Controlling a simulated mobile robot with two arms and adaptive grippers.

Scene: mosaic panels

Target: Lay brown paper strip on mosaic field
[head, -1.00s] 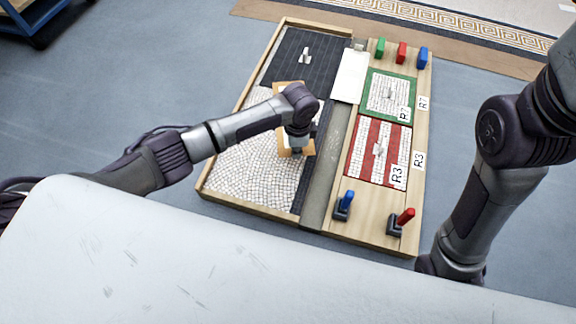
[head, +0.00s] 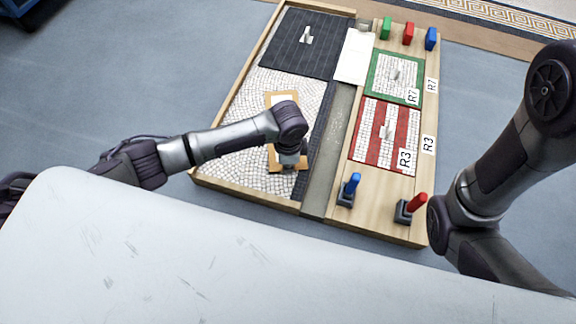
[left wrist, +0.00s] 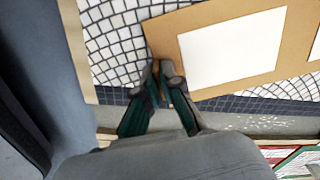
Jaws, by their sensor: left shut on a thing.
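The brown paper strip (head: 291,93) with white patches lies flat over the white mosaic field (head: 240,150), near the field's right side. My left gripper (head: 287,166) is over the strip's near part, and my arm hides its middle. In the left wrist view, the strip (left wrist: 290,74) extends right from my left gripper (left wrist: 166,88). The fingertips are shut together on its edge, near a corner. I cannot tell whether the strip touches the field throughout. My right gripper is out of view; only my right arm shows.
A wooden-framed board (head: 434,60) holds a dark panel (head: 300,60), a green-bordered panel (head: 378,90) and a red-striped panel (head: 367,140). Blue-handled (head: 350,188) and red-handled (head: 413,207) tools stand at its near end. Three coloured blocks stand at the far end.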

